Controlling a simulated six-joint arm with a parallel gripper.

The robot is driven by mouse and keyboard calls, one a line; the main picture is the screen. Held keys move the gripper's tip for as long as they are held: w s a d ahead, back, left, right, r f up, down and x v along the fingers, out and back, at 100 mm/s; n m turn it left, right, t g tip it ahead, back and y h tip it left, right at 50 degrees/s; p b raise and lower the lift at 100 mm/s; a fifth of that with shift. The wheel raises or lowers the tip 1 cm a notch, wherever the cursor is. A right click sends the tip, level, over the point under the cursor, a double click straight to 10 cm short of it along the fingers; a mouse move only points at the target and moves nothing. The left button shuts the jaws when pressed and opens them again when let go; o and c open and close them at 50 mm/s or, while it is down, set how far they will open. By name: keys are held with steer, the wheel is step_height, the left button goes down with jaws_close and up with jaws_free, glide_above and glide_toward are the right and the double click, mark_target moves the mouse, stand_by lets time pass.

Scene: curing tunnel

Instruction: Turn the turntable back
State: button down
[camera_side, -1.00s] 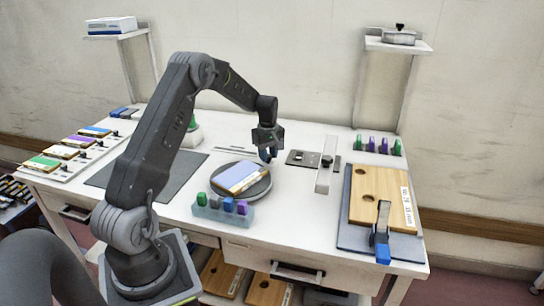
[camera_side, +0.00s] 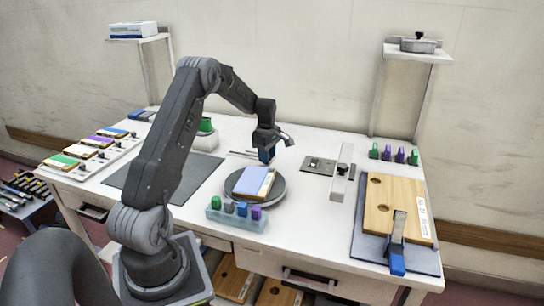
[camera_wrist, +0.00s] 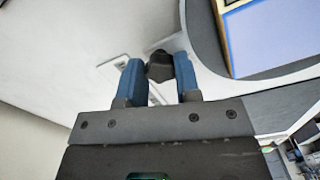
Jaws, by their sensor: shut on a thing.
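The turntable (camera_side: 281,188) is a round grey disc near the middle of the bench; its dark rim (camera_wrist: 203,38) also fills the upper right of the wrist view. A wooden-edged block with a blue-violet top (camera_side: 257,182) lies on it, its corner (camera_wrist: 275,35) also showing in the wrist view. My gripper (camera_side: 266,157) is low at the turntable's far edge. In the wrist view my gripper's blue fingers (camera_wrist: 157,68) are shut on a black knob (camera_wrist: 159,66) beside the rim. The knob is hidden in the side view.
A translucent rack with coloured clips (camera_side: 236,211) stands close in front of the turntable. A white bar (camera_side: 342,172) and grey plate (camera_side: 318,166) are to its right. A wooden board with a clamp (camera_side: 398,205) lies at far right. A dark mat (camera_side: 160,180) is at left.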

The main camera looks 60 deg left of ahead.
steer(key=shift+s+a+n, duration=0.65)
steer(key=shift+s+n, duration=0.3)
steer(key=shift+s+a+n, duration=0.6)
steer(key=shift+s+n, duration=0.35)
steer(key=shift+s+a+n, duration=0.2)
steer(key=shift+s+n, duration=0.3)
steer(key=shift+s, duration=0.05)
steer(key=shift+s+a+n, duration=0.15)
steer(key=shift+s+n, duration=0.35)
steer(key=shift+s+a+n, duration=0.15)
steer(key=shift+s+n, duration=1.25)
steer(key=shift+s, duration=0.2)
steer(key=shift+s+n, duration=1)
steer(key=shift+s, duration=0.05)
steer(key=shift+s+d+n, duration=0.3)
steer(key=shift+s+n, duration=0.3)
steer(key=shift+s, duration=0.05)
steer(key=shift+s+d+n, duration=0.25)
steer(key=shift+s+n, duration=0.35)
steer(key=shift+s, duration=0.05)
steer(key=shift+s+d+n, duration=0.25)
steer(key=shift+s+n, duration=0.2)
steer(key=shift+s, duration=0.05)
steer(key=shift+s+d+n, duration=0.25)
steer(key=shift+s+n, duration=0.2)
steer(key=shift+s+d+n, duration=0.85)
steer(key=shift+s+n, duration=0.2)
steer(key=shift+n, duration=0.15)
steer(key=shift+s+d, duration=0.1)
